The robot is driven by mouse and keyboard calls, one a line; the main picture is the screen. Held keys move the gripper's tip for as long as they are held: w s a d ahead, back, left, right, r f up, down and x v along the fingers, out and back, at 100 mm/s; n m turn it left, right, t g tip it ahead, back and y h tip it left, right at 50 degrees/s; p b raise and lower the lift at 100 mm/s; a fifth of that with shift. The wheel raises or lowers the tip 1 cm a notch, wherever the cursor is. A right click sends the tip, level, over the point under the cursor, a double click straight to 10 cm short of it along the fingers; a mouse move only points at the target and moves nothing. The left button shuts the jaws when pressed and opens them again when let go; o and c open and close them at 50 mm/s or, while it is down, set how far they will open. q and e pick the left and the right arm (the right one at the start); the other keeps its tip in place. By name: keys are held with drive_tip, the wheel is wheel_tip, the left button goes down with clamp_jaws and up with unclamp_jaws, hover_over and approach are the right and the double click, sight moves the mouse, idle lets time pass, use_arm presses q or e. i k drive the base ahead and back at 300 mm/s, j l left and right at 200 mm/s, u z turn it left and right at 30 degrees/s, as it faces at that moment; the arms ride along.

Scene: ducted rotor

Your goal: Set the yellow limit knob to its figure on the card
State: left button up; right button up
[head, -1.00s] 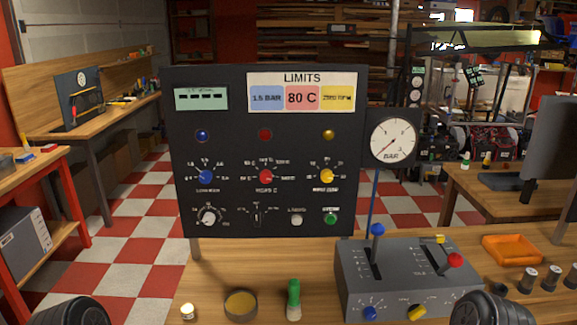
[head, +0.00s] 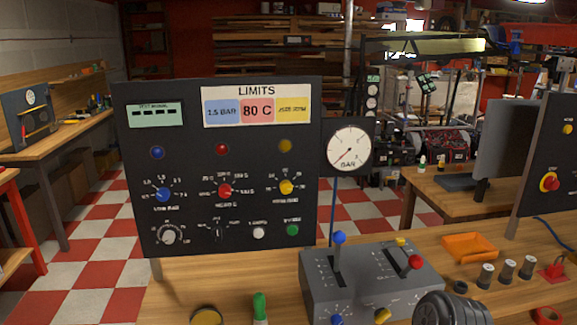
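The yellow limit knob (head: 286,187) is on the dark upright panel (head: 150,215), at the right of a row of three knobs, with small scale marks around it too blurred to read. The LIMITS card (head: 257,92) at the panel's top has a blue field reading 1.5 BAR, a red field reading 80 C and a yellow field (head: 293,109) whose RPM figure is too small to read surely. Neither gripper's fingers are in view. A dark rounded part of my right arm shows at the bottom right, apart from the panel.
Beside the yellow knob are the red knob (head: 224,190) and the blue knob (head: 163,195). A grey lever box (head: 375,285) stands in front of the panel's right side, below a BAR gauge (head: 348,148). An orange tray (head: 470,247) lies further right.

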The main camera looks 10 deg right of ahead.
sight(286, 186)
drive_tip(key=l, duration=0.85)
drive_tip(key=l+u, duration=0.1)
drive_tip(key=l, duration=0.75)
drive_tip(key=k, duration=0.05)
